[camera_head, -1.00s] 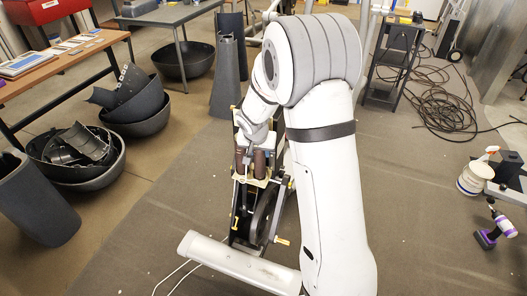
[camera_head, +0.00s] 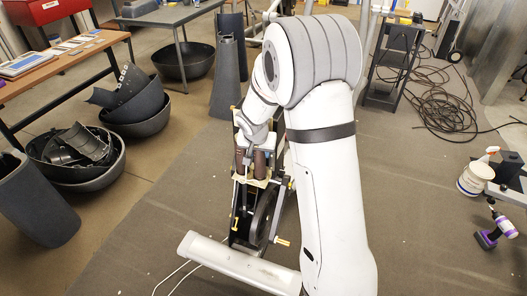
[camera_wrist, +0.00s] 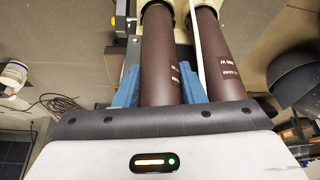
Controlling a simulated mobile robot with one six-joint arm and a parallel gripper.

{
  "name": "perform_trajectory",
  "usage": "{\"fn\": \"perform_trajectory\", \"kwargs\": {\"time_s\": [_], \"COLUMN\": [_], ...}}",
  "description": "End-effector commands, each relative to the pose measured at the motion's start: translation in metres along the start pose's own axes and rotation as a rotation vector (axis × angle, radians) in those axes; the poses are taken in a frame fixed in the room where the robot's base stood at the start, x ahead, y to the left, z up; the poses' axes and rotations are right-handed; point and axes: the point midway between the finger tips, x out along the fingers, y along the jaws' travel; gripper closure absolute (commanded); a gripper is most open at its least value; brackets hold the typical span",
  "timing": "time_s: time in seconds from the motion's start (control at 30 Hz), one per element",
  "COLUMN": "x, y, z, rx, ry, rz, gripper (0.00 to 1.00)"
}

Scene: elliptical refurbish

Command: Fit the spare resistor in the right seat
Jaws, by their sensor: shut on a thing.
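Two dark brown cylindrical resistors stand side by side on the elliptical's frame. In the wrist view, the left resistor (camera_wrist: 161,60) lies between the blue fingers of my gripper (camera_wrist: 160,88), which are shut on it. The other resistor (camera_wrist: 220,65) is just to the right, outside the fingers, with a thin pale strip between the two. Both have pale ends at the top of that view. In the head view, the resistors (camera_head: 261,164) show small under my wrist, above a pale yellowish bracket. I cannot tell whether the held resistor's lower end is inside its seat.
The dark elliptical frame with its wheel (camera_head: 262,216) stands below, and a white bar (camera_head: 238,262) lies across its front. Dark bowls (camera_head: 85,160) sit at left. Floor between is clear.

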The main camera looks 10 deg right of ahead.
Motion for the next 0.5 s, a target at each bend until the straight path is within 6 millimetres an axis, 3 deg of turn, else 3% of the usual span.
{"fn": "perform_trajectory", "kwargs": {"time_s": [0.5], "x": [0.0049], "y": [-0.0001], "z": [0.0017], "rx": [0.0], "ry": [0.001], "rz": [0.0], "gripper": [0.96]}}
